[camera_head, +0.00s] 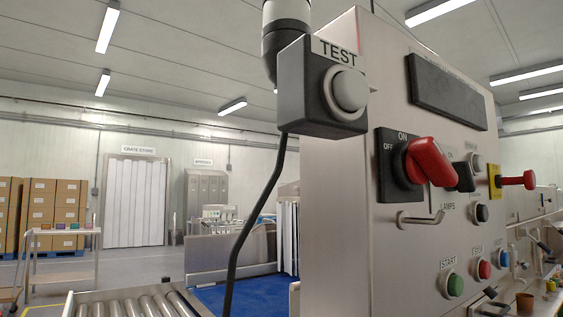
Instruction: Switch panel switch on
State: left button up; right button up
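The panel switch is a red rotary handle (430,161) on a black plate (388,182), on the near face of a steel control cabinet (345,240). ON is printed at the top of the plate and OFF at its upper left. The handle sticks out to the right and slightly down, away from both words. From this angle I cannot tell which position it is set to. Neither of my grippers shows in the head view, and nothing touches the handle.
A grey TEST button box (310,98) with a hanging black cable (254,215) stands out left of the cabinet. A bar handle (420,219) is below the switch. Rollers (140,303) lie lower left.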

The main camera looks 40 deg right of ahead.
aim_at(425, 161)
jog(key=u, duration=2.1)
jog(key=k, duration=2.4)
jog(key=z, duration=1.25)
